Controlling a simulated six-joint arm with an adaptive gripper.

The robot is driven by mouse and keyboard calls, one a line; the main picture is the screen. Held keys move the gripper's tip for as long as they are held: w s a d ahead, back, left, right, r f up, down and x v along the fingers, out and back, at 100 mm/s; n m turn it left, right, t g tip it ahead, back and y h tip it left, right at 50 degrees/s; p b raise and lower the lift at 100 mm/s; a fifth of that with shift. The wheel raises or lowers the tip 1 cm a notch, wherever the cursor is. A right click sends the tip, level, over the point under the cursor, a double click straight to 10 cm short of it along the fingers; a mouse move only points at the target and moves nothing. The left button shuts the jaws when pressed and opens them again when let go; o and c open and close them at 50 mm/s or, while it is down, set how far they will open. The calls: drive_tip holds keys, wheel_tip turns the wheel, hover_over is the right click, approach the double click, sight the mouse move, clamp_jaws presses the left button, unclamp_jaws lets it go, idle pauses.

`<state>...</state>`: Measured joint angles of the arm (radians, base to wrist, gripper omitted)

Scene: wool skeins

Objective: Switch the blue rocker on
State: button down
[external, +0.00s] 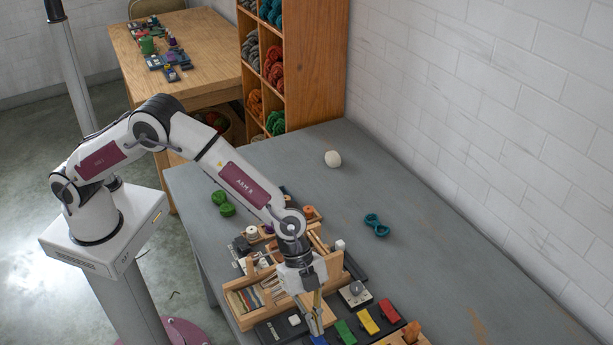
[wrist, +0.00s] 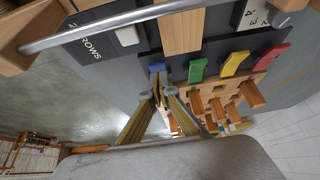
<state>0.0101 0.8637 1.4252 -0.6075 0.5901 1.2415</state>
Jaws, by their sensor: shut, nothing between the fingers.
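The blue rocker (wrist: 157,68) is the leftmost of a row of coloured rockers on a dark panel in the wrist view. In the external view only a little of the blue rocker (external: 319,340) shows, at the bottom edge below my fingers. My gripper (external: 316,328) points down with its fingers together and empty. In the wrist view the fingertips of my gripper (wrist: 158,92) are right beside the blue rocker. I cannot tell whether they touch it. The rocker's tilt is not clear.
Green (external: 345,332), yellow (external: 367,321) and red (external: 389,311) rockers stand beside the blue one. A dark plate with a white button (external: 294,320) lies to the left. A wooden rack (external: 262,299) stands close behind my gripper. The right of the table is mostly clear.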

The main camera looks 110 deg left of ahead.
drive_tip(key=shift+r, duration=0.35)
idle(0.3)
drive_tip(key=shift+r, duration=0.8)
wheel_tip(320, 180, up, 2)
drive_tip(key=shift+r, duration=0.1)
drive_tip(key=s+a+r, duration=0.5)
drive_tip(key=r, duration=0.2)
idle(0.4)
